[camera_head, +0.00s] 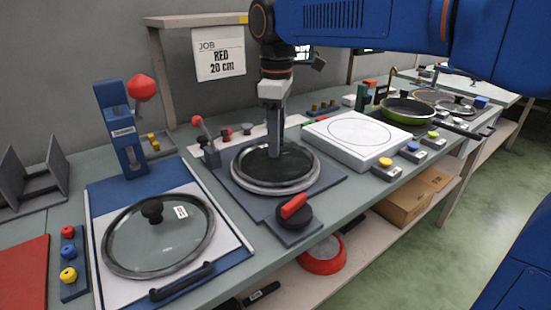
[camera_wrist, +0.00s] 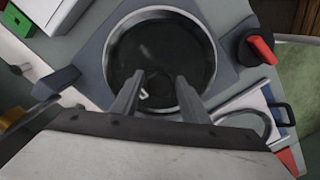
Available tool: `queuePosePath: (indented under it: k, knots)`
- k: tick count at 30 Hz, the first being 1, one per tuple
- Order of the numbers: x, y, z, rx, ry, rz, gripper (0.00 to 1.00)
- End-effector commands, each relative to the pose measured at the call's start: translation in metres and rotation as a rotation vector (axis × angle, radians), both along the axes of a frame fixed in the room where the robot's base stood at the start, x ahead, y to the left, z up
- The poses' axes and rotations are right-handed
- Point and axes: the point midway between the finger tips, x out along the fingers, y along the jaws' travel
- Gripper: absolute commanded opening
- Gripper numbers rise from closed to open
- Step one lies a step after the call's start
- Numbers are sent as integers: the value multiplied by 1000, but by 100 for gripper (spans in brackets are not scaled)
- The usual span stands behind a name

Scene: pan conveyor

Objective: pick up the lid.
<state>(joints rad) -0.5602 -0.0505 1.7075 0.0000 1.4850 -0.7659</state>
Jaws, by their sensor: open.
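A glass lid (camera_head: 140,245) with a steel rim and a black knob (camera_head: 152,210) lies on a white plate in a blue-edged tray at the left front. In the wrist view, part of its rim (camera_wrist: 262,117) shows at the lower right. My gripper (camera_head: 276,153) points down over a different round item with a dark middle and steel rim (camera_head: 240,183), right of the lid. In the wrist view my gripper (camera_wrist: 160,84) has its two fingers apart over that item (camera_wrist: 208,45). A small pale shape shows between the fingers; I cannot tell what it is.
A red-handled dial (camera_head: 293,207) stands in front of the round item. A blue post with a red ball (camera_head: 140,87) rises behind the lid. A white hob (camera_head: 335,150) and a green pan (camera_head: 405,112) stand to the right. The black tray handle (camera_head: 182,282) is at the front.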

Motion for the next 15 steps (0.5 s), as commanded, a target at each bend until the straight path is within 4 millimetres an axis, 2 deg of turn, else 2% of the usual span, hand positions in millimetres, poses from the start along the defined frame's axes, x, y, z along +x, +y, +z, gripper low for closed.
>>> queuePosePath:
  k: [7,8,12,13,15]
  knots:
    - [0,0,-2,0,0,0,41]
    - [0,0,-2,0,0,0,38]
    - [0,0,-2,0,0,0,5]
    - [0,0,-2,0,0,0,0]
    - [0,0,-2,0,0,0,0]
